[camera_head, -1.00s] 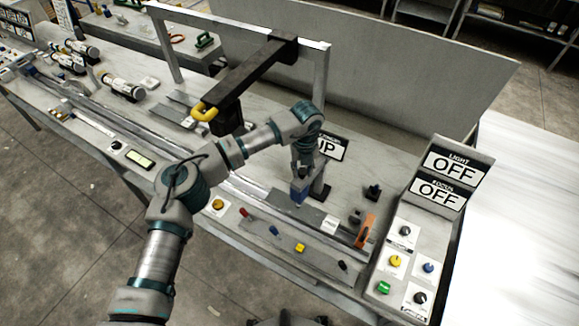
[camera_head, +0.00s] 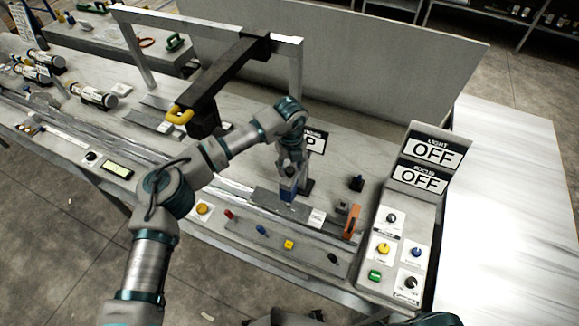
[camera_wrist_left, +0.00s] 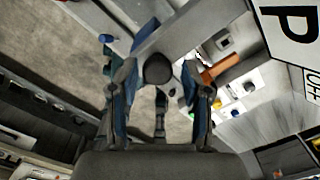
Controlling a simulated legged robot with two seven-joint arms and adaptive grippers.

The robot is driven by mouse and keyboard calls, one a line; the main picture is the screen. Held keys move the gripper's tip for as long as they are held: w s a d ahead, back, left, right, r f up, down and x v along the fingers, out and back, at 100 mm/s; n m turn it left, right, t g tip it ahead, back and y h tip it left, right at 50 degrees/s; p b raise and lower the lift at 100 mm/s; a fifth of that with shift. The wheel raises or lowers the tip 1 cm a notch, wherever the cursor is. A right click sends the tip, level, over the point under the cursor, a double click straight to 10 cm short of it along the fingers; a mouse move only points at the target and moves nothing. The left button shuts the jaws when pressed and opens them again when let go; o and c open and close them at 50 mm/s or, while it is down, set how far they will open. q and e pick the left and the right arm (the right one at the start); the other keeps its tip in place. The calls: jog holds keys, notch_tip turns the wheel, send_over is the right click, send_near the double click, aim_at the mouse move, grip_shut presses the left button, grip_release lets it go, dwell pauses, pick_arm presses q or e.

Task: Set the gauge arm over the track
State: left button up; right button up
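My left gripper (camera_head: 288,194) points down over the right part of the long metal track (camera_head: 235,188) in the head view. In the left wrist view its two fingers (camera_wrist_left: 158,92) stand wide apart, with a dark round knob (camera_wrist_left: 158,69) between them and gaps on both sides. The knob may belong to the gauge arm; the gripper hides most of that part in the head view. A sign (camera_head: 315,142) just behind the gripper is partly covered; a large P shows on it. My right gripper is not in view.
A control box with two OFF signs (camera_head: 432,153) is farther right. White tubes (camera_head: 93,95) lie at left.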

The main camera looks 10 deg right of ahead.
pick_arm(q)
jog(key=shift+d+f, duration=0.15)
notch_tip(320, 180, up, 12)
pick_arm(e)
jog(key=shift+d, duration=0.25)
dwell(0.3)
pick_arm(q)
jog(key=shift+f, duration=0.1)
dwell(0.3)
